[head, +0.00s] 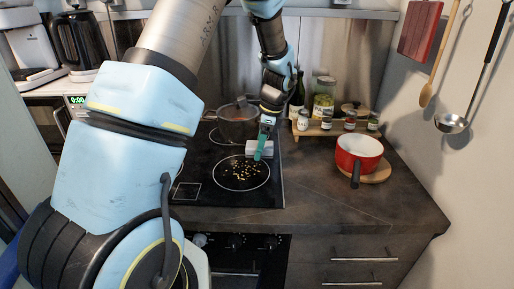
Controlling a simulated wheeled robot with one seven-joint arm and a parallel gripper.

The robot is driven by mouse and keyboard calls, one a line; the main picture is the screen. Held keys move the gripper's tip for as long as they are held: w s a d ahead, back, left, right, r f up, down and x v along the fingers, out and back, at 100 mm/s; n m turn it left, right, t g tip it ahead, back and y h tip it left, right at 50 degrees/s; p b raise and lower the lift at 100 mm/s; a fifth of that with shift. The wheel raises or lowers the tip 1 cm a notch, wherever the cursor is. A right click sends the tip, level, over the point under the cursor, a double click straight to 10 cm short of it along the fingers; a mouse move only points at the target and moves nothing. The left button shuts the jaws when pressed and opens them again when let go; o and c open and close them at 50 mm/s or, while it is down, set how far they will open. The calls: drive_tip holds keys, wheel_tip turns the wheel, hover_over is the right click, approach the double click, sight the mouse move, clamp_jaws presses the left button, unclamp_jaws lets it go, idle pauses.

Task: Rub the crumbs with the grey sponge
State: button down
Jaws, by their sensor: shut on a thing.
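The crumbs (240,175) lie scattered as small yellowish bits on the front ring of the black cooktop (222,192). My gripper (262,146) is above the back right edge of that ring, with its fingers pointing down. It is shut on the grey sponge (252,148), a small pale block, beside a green part at the fingers. The sponge is just behind the crumbs. I cannot tell whether it touches the cooktop. The fingertips are partly hidden.
A lidded pot (237,122) stands on the back ring, close to my gripper. A red saucepan (359,153) sits on a round wooden board at the right. Jars stand on a wooden shelf (322,129) behind. The front right counter (330,200) is clear.

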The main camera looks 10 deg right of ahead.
drive_tip(key=shift+a+p+v, duration=0.25)
drive_tip(key=shift+p+v, duration=0.5)
drive_tip(key=shift+v, duration=0.45)
drive_tip(key=shift+w, duration=0.1)
